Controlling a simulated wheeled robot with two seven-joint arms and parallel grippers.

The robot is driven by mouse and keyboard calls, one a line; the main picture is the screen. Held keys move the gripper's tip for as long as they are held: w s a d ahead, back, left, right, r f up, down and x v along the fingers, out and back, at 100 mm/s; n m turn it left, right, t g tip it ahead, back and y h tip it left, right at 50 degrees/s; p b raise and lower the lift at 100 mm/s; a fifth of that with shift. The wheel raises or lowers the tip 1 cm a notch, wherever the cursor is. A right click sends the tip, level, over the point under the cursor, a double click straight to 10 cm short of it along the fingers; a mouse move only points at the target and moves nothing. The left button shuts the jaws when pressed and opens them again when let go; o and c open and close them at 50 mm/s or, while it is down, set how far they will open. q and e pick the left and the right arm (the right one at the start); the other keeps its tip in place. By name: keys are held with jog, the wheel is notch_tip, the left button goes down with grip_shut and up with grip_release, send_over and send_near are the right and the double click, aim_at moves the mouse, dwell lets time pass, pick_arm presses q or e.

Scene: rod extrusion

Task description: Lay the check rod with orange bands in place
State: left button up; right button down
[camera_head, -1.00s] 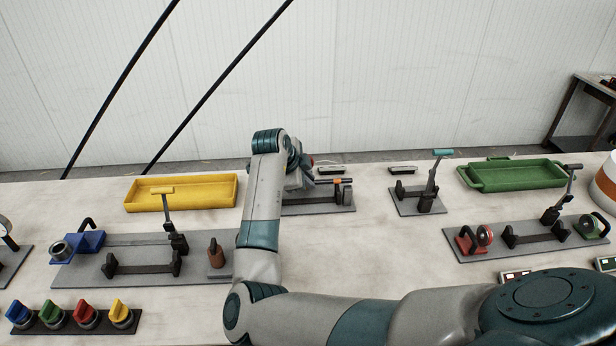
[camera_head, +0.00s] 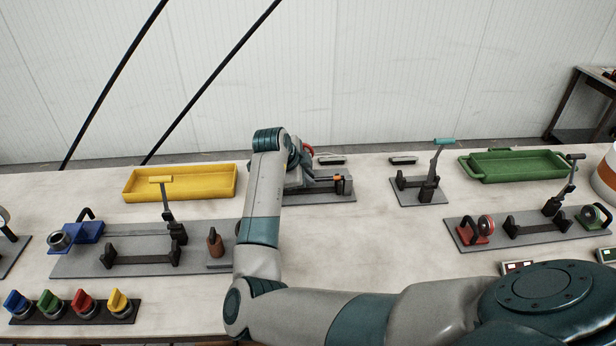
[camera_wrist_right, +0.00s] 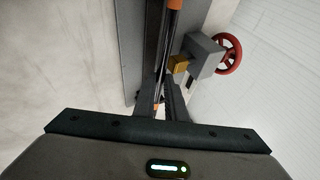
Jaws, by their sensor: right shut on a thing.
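The check rod (camera_wrist_right: 174,20) runs away from my right gripper (camera_wrist_right: 163,90) in the right wrist view, with an orange band near its far end and another between the fingers. My right gripper is shut on it. In the head view the rod's banded end (camera_head: 337,178) shows at the black end support of a grey fixture plate (camera_head: 320,198). It looks very low over or in the support; I cannot tell whether it rests there. My forearm hides the rod's other end and most of the gripper. My left gripper is not in view.
A red handwheel (camera_wrist_right: 229,54) on a grey block stands close to the rod. A yellow tray (camera_head: 180,196) is at left and a green tray (camera_head: 515,178) at right. A small stand with a teal-handled lever (camera_head: 430,180) is right of the fixture. The front middle table is clear.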

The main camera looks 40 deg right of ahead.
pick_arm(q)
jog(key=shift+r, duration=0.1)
pick_arm(e)
jog(key=c, duration=1.7)
grip_release()
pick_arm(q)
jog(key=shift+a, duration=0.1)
pick_arm(e)
jog(key=shift+r, duration=0.1)
